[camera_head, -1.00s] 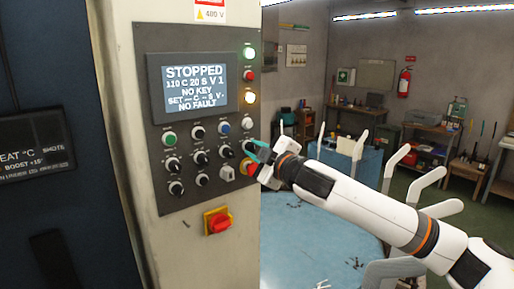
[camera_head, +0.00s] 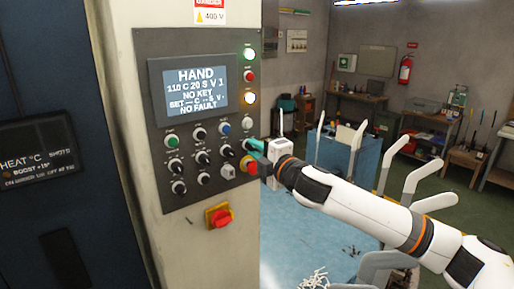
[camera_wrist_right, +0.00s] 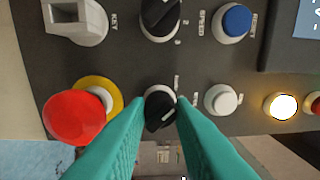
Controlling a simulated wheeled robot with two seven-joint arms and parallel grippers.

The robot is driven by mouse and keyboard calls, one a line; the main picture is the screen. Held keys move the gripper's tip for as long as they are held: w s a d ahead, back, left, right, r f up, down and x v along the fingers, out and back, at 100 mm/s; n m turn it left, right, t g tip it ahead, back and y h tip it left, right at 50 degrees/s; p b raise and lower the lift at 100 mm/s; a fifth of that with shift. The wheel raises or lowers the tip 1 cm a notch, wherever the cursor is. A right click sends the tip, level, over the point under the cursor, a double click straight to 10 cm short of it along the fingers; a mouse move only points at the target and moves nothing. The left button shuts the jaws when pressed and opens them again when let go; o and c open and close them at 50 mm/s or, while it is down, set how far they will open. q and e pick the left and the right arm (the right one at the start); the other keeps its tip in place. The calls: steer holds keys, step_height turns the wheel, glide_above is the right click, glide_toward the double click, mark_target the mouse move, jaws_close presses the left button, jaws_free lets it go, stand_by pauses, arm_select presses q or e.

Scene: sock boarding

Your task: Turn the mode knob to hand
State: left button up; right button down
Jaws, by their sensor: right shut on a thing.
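The grey control panel (camera_head: 198,196) stands upright on a pale column in the head view. Its display (camera_head: 195,90) reads HAND on the top line and NO FAULT at the bottom. My right gripper (camera_head: 249,146) reaches the panel's right edge with its teal fingers. In the right wrist view, the black mode knob (camera_wrist_right: 160,107), with a pale pointer line, sits between the fingertips of my right gripper (camera_wrist_right: 160,101), which are shut on it. The knob's label is too partly hidden to read. My left gripper is out of view.
A red mushroom button (camera_wrist_right: 70,117) on a yellow ring is close beside the fingers. A white button (camera_wrist_right: 221,99) is on the other side. Below the panel is a red rotary switch (camera_head: 220,217) on a yellow plate. A blue table (camera_head: 300,235) lies to the right.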

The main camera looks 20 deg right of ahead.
stand_by(0.4)
steer(key=c, duration=1.3)
jaws_free()
steer(key=shift+o, duration=0.2)
steer(key=shift+f, duration=0.1)
steer(key=b+v, duration=0.5)
steer(key=v, duration=0.7)
steer(key=shift+w, duration=0.1)
